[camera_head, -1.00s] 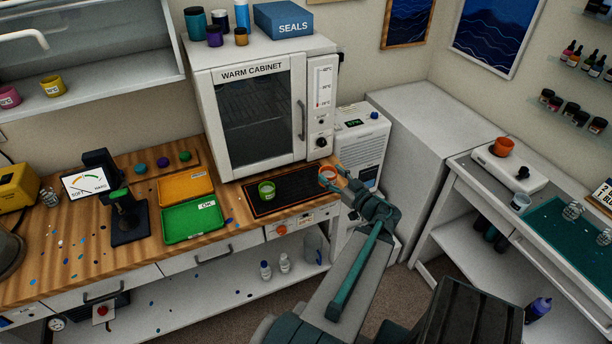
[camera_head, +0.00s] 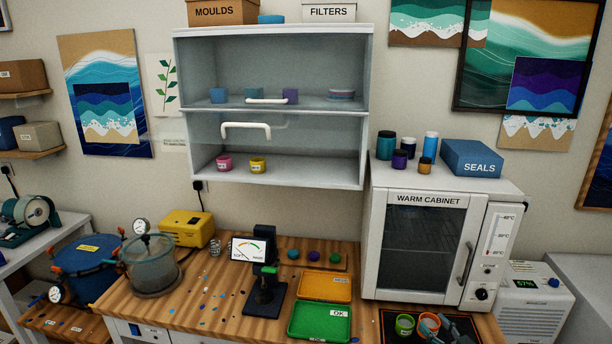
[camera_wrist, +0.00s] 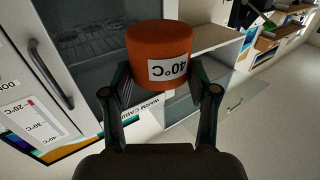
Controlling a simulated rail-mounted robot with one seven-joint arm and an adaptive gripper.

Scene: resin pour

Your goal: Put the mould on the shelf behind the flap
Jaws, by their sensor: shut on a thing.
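My gripper (camera_wrist: 160,92) is shut on an orange cup (camera_wrist: 160,55) labelled 40°C, seen upside down in the wrist view. The orange cup (camera_head: 429,323) also shows in the head view at the bottom, beside a green cup (camera_head: 405,324). The cabinet (camera_head: 368,120) on the wall has two shelves. A white handle (camera_head: 246,130) stands out at the lower shelf, whose clear flap appears raised. Another handle (camera_head: 267,100) is low on the upper compartment.
The warm cabinet (camera_head: 425,245) is shut and stands behind the cups. An orange tray (camera_head: 325,287), a green tray (camera_head: 320,322) and a gauge stand (camera_head: 265,290) are on the bench to the left. The lower shelf has free room right of the yellow cup.

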